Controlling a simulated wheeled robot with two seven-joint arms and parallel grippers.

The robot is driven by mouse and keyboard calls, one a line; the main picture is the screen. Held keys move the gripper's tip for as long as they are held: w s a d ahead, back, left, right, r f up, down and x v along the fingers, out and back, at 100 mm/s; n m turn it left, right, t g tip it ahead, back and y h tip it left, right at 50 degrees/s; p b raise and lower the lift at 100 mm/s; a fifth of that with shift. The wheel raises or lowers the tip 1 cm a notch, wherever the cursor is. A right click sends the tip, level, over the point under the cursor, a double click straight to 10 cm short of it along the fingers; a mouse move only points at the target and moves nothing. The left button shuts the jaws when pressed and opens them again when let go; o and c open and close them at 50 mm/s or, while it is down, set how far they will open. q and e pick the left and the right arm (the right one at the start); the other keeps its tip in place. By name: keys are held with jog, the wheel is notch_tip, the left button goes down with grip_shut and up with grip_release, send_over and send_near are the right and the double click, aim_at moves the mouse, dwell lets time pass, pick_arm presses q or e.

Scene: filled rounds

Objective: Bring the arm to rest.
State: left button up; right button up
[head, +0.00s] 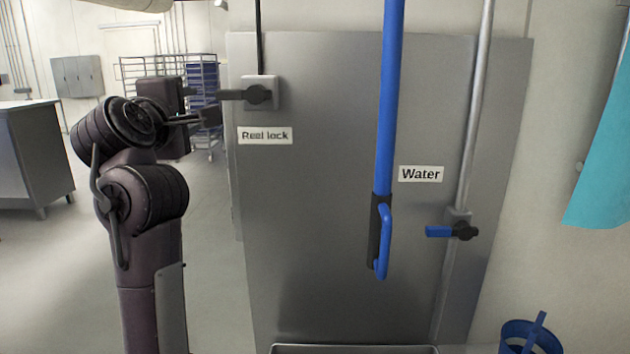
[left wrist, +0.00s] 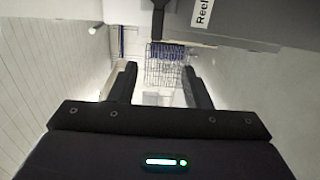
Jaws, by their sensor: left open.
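My left arm rises from the lower left of the head view. Its gripper (head: 212,119) is next to the reel lock lever (head: 235,95), a little below and left of it. In the left wrist view the two fingers (left wrist: 158,88) stand apart with nothing between them. The reel lock lever is dark and points left from its grey box on the steel panel (head: 330,200). It also shows at the top of the left wrist view (left wrist: 158,18). Whether finger and lever touch, I cannot tell. My right gripper is in neither view.
A blue hose with a spray handle (head: 383,240) hangs in front of the panel. A water valve with a blue lever (head: 440,231) sits right of it. A blue bucket (head: 515,332) is at lower right. A steel table (head: 30,160) and a rack (head: 203,75) stand behind at left.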

pick_arm(q)
jog(key=s+f+m+g, duration=0.3)
jog(key=f+m, duration=0.1)
jog(key=f, duration=1.2)
jog(key=s+f+m+g, duration=0.3)
jog(key=f+m+g, duration=0.15)
jog(key=f, duration=1.15)
jog(key=s+d+f+m+g, duration=0.1)
jog(key=s+f+m+g, duration=0.4)
jog(key=s+f, duration=0.7)
jog(key=s+f+m+g, duration=0.2)
jog(key=s+f+m, duration=0.4)
jog(key=s+f, duration=0.65)
notch_tip(320, 180, down, 24)
jog(key=s+g, duration=0.1)
jog(key=s, duration=0.2)
jog(key=s+a+f+g, duration=0.1)
jog(key=s+a+f, duration=0.2)
jog(key=s+f, duration=1.6)
jog(key=shift+s+f+m+y, duration=0.2)
jog(key=shift+f+m+y, duration=0.15)
jog(key=shift+f, duration=0.4)
